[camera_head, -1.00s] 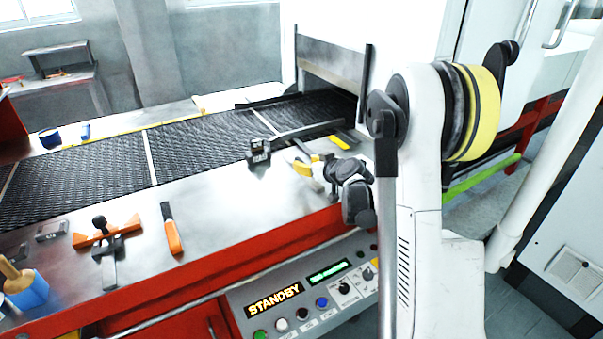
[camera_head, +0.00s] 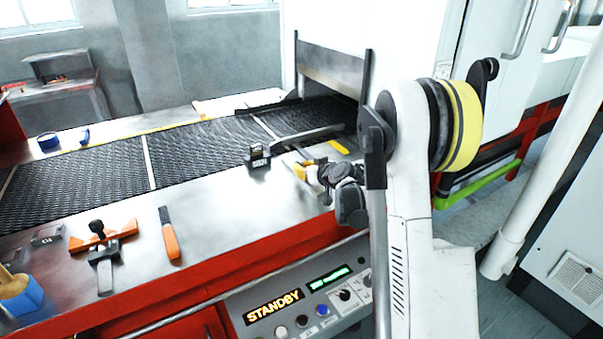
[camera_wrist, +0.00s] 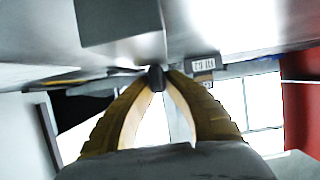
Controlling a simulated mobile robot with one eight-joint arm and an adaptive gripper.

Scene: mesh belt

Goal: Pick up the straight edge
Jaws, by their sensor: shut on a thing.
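My gripper (camera_head: 300,171) is low over the steel table top, at the right end near the belt's tunnel mouth. In the wrist view its two yellow fingers (camera_wrist: 159,76) come together on a small dark piece (camera_wrist: 155,80), which I take to be part of the straight edge. In the head view a thin grey strip (camera_head: 303,153) shows just beyond the fingertips. Most of the straight edge is hidden, and I cannot tell whether it touches the table.
A small dark block with a display (camera_head: 258,157) stands close left of the gripper. The mesh belt (camera_head: 200,150) runs behind into the tunnel. An orange-handled tool (camera_head: 170,238) and an orange clamp-like tool (camera_head: 100,235) lie left. The control panel (camera_head: 300,300) is below the front edge.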

